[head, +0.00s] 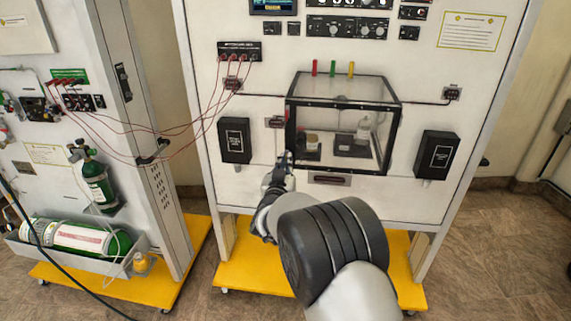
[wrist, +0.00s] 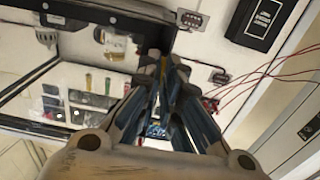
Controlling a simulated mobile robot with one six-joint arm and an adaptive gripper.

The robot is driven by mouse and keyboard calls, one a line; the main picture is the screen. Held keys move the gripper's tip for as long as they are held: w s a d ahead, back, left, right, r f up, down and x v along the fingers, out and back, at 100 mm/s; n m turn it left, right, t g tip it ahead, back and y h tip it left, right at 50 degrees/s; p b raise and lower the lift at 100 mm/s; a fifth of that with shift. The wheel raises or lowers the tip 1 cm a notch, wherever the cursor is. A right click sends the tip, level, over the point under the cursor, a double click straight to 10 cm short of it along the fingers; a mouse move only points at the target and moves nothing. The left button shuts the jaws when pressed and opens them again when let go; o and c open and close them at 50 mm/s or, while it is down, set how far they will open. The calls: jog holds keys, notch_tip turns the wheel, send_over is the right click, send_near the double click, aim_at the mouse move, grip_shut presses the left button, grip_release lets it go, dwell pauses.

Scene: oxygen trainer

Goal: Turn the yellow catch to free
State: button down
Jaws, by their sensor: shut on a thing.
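A small upright yellow piece, likely the yellow catch (head: 351,69), stands at the top back of the clear black-framed case (head: 345,88) on the white panel, right of a green piece (head: 333,68) and a red piece (head: 314,67). The yellow piece also shows through the case in the wrist view (wrist: 88,80). My gripper (head: 289,160) is at the case's lower left front corner, well below and left of the yellow piece. In the wrist view my gripper (wrist: 165,66) is shut at the black frame edge; the fingers hide the exact contact.
Black boxes flank the case at left (head: 234,140) and right (head: 437,155). Red wires (head: 205,120) hang to the left, running to a neighbouring panel. A small vessel (head: 364,130) stands inside the case. The panel's yellow base (head: 250,265) juts out below.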

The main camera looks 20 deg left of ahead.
jog(key=c, duration=1.8)
grip_release()
jog(key=v, duration=1.2)
